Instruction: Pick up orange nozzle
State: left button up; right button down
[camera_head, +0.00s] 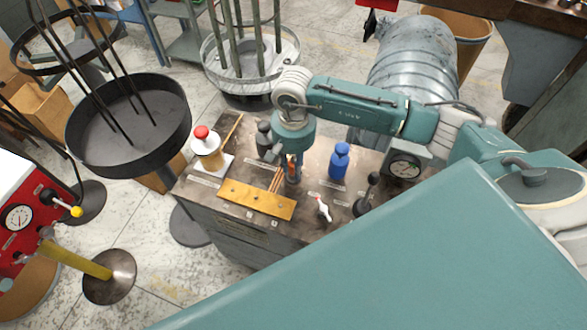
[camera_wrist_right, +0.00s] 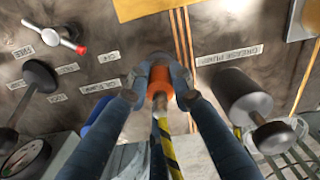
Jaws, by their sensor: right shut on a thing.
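The orange nozzle (camera_wrist_right: 158,86) sits between the two fingers of my right gripper (camera_wrist_right: 160,76) in the right wrist view. The fingers are closed around it from both sides. A yellow and black striped piece (camera_wrist_right: 168,145) runs from the nozzle toward the camera. In the head view, my right gripper (camera_head: 291,168) points down over the dark workbench top (camera_head: 312,189), between the yellow plate and the blue bottle. The nozzle is largely hidden there by the fingers. My left gripper is in neither view.
Around the gripper stand a blue bottle (camera_head: 339,160), a yellow plate (camera_head: 258,199), a dark grease pump (camera_wrist_right: 243,97), a red-capped bottle (camera_head: 207,147), a white red-tipped handle (camera_head: 323,208) and a black-knobbed lever (camera_head: 367,196). Thin copper rods (camera_head: 275,180) lie close by. A gauge (camera_head: 404,167) is at the right.

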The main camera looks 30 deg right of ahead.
aim_at(293, 163)
jog(key=shift+r, duration=0.15)
jog(key=shift+w+r, duration=0.1)
jog(key=shift+r, duration=0.5)
notch_tip(293, 163, up, 19)
jog(key=b, duration=0.4)
jog(key=shift+f, duration=0.2)
jog(key=shift+f, duration=0.1)
